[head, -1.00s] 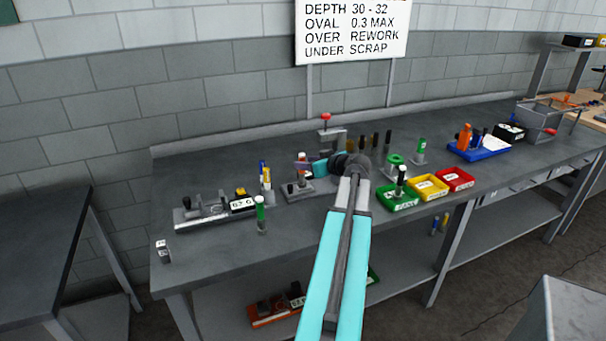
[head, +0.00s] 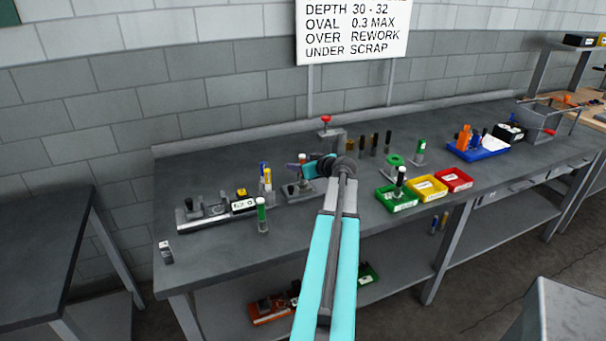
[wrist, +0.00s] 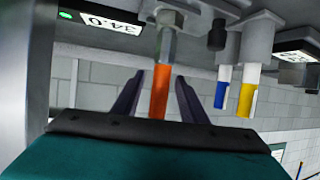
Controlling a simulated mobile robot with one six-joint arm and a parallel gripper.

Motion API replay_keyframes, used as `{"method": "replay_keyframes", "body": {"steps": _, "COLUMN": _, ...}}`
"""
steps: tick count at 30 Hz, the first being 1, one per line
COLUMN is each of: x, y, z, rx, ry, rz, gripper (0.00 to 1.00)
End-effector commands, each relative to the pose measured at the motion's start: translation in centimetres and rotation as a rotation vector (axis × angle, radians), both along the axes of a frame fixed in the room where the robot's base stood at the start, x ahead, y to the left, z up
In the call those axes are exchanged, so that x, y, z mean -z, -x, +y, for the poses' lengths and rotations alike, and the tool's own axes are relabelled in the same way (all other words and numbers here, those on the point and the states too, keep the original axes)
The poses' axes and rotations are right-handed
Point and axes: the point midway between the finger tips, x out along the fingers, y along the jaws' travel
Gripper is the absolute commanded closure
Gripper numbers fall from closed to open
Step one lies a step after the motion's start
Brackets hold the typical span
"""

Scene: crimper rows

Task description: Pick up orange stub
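The orange stub (wrist: 160,92) shows in the wrist view, its grey metal end joined to a grey fixture. It is between the two dark fingers of my gripper (wrist: 159,84), with a visible gap on each side. The fingers are open and do not appear to touch it.
Blue (wrist: 228,87) and yellow (wrist: 248,92) stubs are close by in the wrist view. Green (head: 398,206), yellow (head: 427,194) and red (head: 455,184) trays are to the right. A red-knobbed press (head: 325,121) stands behind.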

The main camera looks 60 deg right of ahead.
Motion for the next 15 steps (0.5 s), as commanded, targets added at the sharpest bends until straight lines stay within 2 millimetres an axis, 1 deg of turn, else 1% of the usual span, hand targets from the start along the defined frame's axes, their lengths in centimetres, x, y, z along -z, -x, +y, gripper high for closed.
{"method": "replay_keyframes", "body": {"steps": 1, "x": 0.04, "y": -0.56, "z": -0.37, "rx": 0.0, "ry": 0.0, "rz": 0.0, "gripper": 0.61}}
{"method": "replay_keyframes", "body": {"steps": 6, "x": 0.6, "y": -1.33, "z": -0.62, "rx": 0.0, "ry": -0.001, "rz": 0.001, "gripper": 0.61}}
{"method": "replay_keyframes", "body": {"steps": 15, "x": 0.66, "y": -1.31, "z": -0.62, "rx": 0.001, "ry": -0.001, "rz": 0.0, "gripper": 0.61}}
